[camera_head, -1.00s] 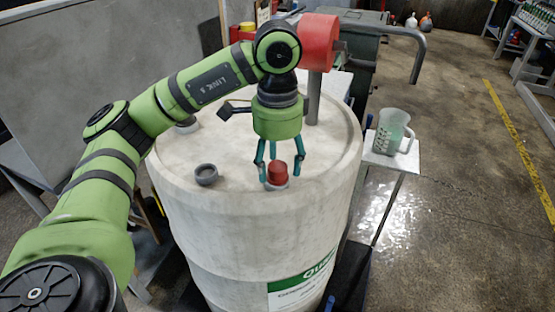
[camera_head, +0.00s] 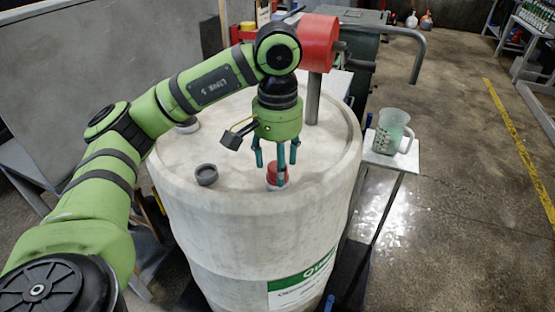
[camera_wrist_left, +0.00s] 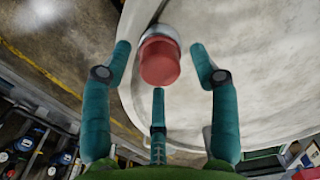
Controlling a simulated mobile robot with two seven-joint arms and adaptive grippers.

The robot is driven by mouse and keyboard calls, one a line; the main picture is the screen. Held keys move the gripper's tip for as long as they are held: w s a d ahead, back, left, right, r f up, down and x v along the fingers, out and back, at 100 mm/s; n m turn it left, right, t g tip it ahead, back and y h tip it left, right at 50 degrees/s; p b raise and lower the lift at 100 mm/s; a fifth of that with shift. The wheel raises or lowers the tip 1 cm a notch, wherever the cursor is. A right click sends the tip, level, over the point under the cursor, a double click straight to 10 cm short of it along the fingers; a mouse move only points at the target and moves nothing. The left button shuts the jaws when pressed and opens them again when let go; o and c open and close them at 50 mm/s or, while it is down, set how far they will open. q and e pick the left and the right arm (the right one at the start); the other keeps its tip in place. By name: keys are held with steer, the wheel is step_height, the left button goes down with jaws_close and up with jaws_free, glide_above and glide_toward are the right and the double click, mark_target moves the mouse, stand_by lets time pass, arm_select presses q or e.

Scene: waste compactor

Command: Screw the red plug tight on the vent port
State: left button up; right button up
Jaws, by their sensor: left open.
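The red plug (camera_head: 276,174) sits upright on the vent port (camera_head: 277,187), a pale ring near the front edge of the white drum top (camera_head: 235,175). My left gripper (camera_head: 278,168) points down over the plug, its teal fingers spread around it. In the left wrist view the plug (camera_wrist_left: 160,62) stands between the open fingers (camera_wrist_left: 160,75), with clear gaps on both sides. The grey port collar (camera_wrist_left: 158,35) shows beyond it. One finger partly covers the plug in the head view. My right gripper is in neither view.
A grey open ring or cap (camera_head: 206,174) is on the drum top left of the plug. A red block on a grey post (camera_head: 318,45) stands behind my gripper.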

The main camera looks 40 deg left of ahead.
arm_select(q)
steer(key=n, duration=0.4)
steer(key=shift+n, duration=0.4)
steer(key=n, duration=0.4)
steer(key=shift+n, duration=0.4)
jaws_close()
steer(key=m, duration=0.5)
steer(key=m, duration=0.5)
